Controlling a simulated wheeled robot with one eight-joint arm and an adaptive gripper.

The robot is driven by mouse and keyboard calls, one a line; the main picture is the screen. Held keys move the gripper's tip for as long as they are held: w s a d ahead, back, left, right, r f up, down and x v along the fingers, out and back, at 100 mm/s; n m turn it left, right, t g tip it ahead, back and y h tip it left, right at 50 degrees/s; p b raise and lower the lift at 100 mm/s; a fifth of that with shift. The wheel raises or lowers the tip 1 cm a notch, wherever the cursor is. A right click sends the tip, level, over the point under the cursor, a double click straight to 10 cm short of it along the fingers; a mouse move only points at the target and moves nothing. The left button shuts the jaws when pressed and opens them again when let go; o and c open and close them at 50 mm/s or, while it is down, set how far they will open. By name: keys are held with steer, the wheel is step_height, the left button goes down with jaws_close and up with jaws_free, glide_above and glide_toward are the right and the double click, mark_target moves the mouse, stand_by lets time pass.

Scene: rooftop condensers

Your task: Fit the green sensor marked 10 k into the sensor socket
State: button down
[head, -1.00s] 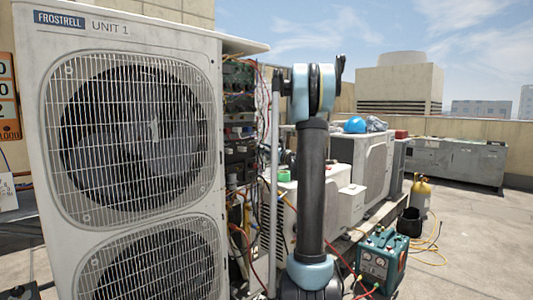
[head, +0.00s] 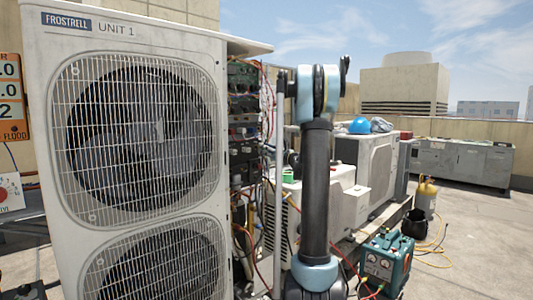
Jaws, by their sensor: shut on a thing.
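I cannot make out the green sensor marked 10 k or the sensor socket in the head view. My arm stands upright in the middle of the picture, with blue joints at its top and foot. My gripper does not show. The tall condenser marked UNIT 1 (head: 140,150) stands close on the left.
A white condenser (head: 365,165) stands behind my arm, with a blue hard hat (head: 359,126) on top.

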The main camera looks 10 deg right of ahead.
steer(key=shift+f+x, duration=0.1)
steer(key=shift+x, duration=0.7)
steer(key=shift+f+x, duration=0.15)
steer(key=shift+x, duration=0.6)
stand_by(1.8)
steer(key=c, duration=1.4)
jaws_free()
steer(key=shift+o, duration=0.2)
